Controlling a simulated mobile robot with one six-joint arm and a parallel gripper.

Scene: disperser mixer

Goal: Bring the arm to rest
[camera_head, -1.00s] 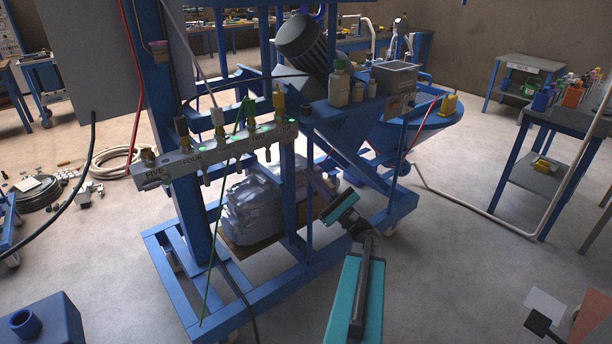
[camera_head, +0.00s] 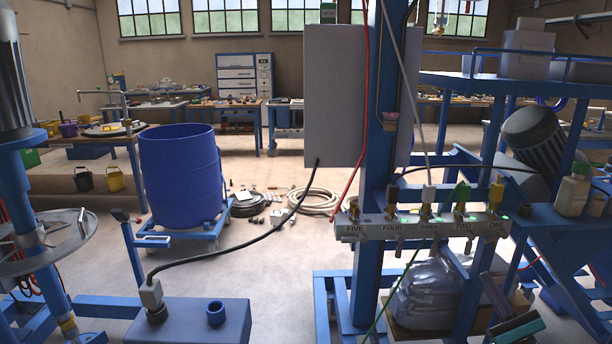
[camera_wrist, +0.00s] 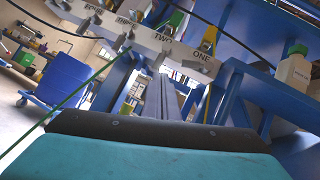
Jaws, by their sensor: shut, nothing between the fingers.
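My gripper (camera_wrist: 168,95) shows in the wrist view as dark, narrow fingers beyond the teal wrist housing, shut with nothing between them. In the head view the dark gripper (camera_head: 494,292) is at the lower right, partly cut off with the teal arm at the bottom edge. It is below the grey valve bar (camera_head: 425,226), whose labels run from FIVE to ONE. The bar also crosses the top of the wrist view (camera_wrist: 150,45). The gripper appears apart from the bar, though the exact gap is hard to tell.
A blue frame (camera_head: 372,170) carries the bar, hoses and a grey panel (camera_head: 345,95). A wrapped clear bag (camera_head: 425,292) sits low in the frame. A blue drum (camera_head: 180,175) stands left on a dolly. A pale bottle (camera_head: 572,192) stands right.

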